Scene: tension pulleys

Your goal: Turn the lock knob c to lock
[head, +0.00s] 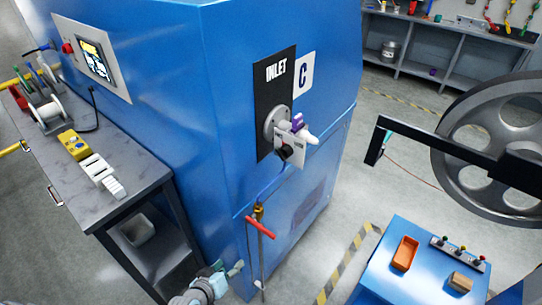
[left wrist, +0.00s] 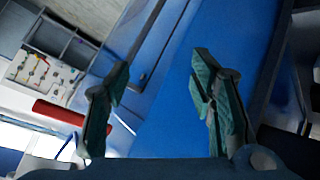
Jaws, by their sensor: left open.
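The panel marked INLET (head: 276,90) and the sign C (head: 304,74) are on the blue machine. A round grey flange there carries a small purple knob (head: 297,121), with a white piece jutting right and a pale tag (head: 290,150) hanging below. This looks like lock knob c; its exact turn is too small to read. My left gripper (head: 215,283) is low at the bottom edge, left of and well below the knob, touching nothing visible. In the left wrist view its green-padded fingers (left wrist: 160,90) are wide apart and empty. The knob cannot be made out there. My right gripper is not visible.
A red T-handle (head: 260,227) on an upright rod stands between my left gripper and the knob. A side table (head: 150,180) with tools is at left. A blue stand (head: 390,265) and a large grey pulley wheel (head: 480,150) are at right.

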